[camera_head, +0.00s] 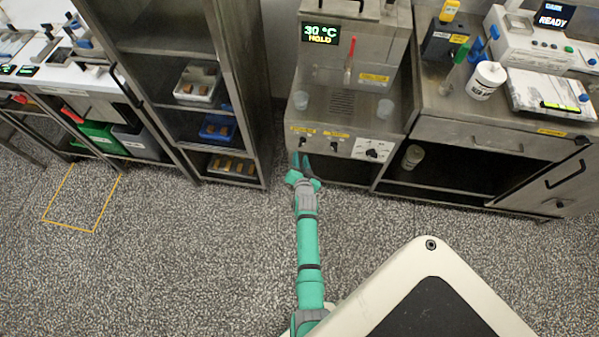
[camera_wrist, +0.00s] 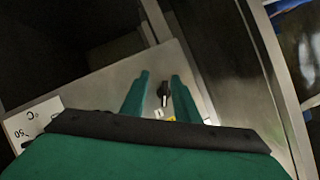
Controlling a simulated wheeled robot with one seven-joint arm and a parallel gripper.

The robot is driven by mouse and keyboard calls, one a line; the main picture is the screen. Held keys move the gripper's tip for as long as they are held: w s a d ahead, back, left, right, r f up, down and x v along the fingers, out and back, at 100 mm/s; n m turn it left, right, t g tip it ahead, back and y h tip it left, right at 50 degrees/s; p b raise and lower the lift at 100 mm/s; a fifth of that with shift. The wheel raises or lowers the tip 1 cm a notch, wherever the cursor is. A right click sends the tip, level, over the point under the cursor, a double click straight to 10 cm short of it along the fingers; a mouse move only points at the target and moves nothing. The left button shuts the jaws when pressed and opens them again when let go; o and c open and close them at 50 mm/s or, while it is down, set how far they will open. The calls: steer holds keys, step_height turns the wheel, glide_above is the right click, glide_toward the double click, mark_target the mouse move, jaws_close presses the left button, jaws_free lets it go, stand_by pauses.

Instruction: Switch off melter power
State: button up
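The melter is a steel machine with a lit display (camera_head: 320,34) reading 30 °C HOLD. Its front panel carries two small dark switches, a left one (camera_head: 305,144) and a middle one (camera_head: 334,146), under yellow labels, and a white dial plate (camera_head: 372,150) at the right. My gripper (camera_head: 301,160) is just below and in front of the left switch. In the wrist view, my gripper (camera_wrist: 160,78) is open, with its green fingers apart on either side of a black switch (camera_wrist: 163,93). I cannot tell whether they touch it. The left finger may hide the other switch.
A steel shelf rack (camera_head: 228,100) with trays stands left of the melter. A steel counter (camera_head: 480,125) with a white tub (camera_head: 486,80) and instruments adjoins it at right.

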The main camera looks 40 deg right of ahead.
steer(key=v, duration=0.6)
steer(key=shift+s+a, duration=0.25)
steer(key=shift+a, duration=0.05)
stand_by(0.3)
stand_by(0.5)
steer(key=v, duration=1)
steer(key=shift+s+a+r, duration=0.2)
steer(key=shift+s, duration=0.1)
steer(key=shift+a, duration=0.1)
